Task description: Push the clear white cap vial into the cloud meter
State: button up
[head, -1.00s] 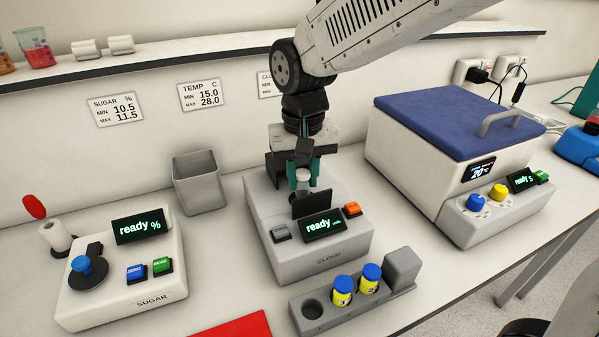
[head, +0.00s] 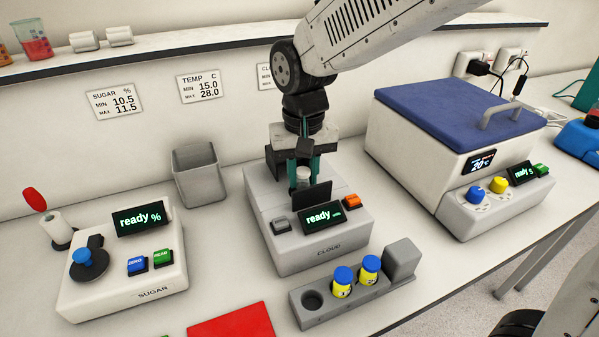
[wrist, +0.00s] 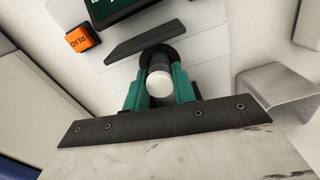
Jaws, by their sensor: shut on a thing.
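The clear vial with a white cap (wrist: 159,84) is between the green fingers of my gripper (wrist: 159,88) in the wrist view. In the head view the vial's pale cap (head: 303,173) shows just behind the dark upright flap of the cloud meter (head: 325,262). My gripper (head: 305,172) is shut on the vial from above. In the wrist view the vial stands over the dark round well (wrist: 163,54) of the meter. The vial's lower part is hidden, so its depth in the well cannot be told. The meter's screen (head: 322,217) reads "ready".
A rack (head: 312,300) with two blue-capped yellow vials and an empty hole stands in front. The sugar meter (head: 125,280) is at left and a grey bin (head: 200,177) behind. A blue-lidded bath (head: 450,110) stands at right. A red mat (head: 232,325) lies at the front edge.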

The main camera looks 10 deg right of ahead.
aim_at(306, 173)
jog(key=shift+f, duration=0.9)
jog(key=o, duration=1.1)
jog(key=shift+c, duration=0.2)
notch_tip(306, 173, up, 8)
jog(key=shift+f, duration=0.2)
jog(key=shift+s+d+f+n, duration=0.15)
jog(key=shift+s+d+n, duration=0.05)
jog(key=shift+s+n, duration=0.15)
jog(key=shift+s+d+f+n+g, duration=0.2)
jog(key=shift+s+d, duration=0.2)
jog(key=shift+s, duration=0.15)
jog(key=shift+s+d+f+n+g, duration=0.1)
jog(key=shift+s+d+f, duration=0.1)
jog(key=shift+s+d, duration=0.25)
jog(key=s+d+r+m+t, duration=0.2)
jog(key=s+d, duration=1.5)
jog(key=d, duration=0.1)
jog(key=shift+m, duration=0.35)
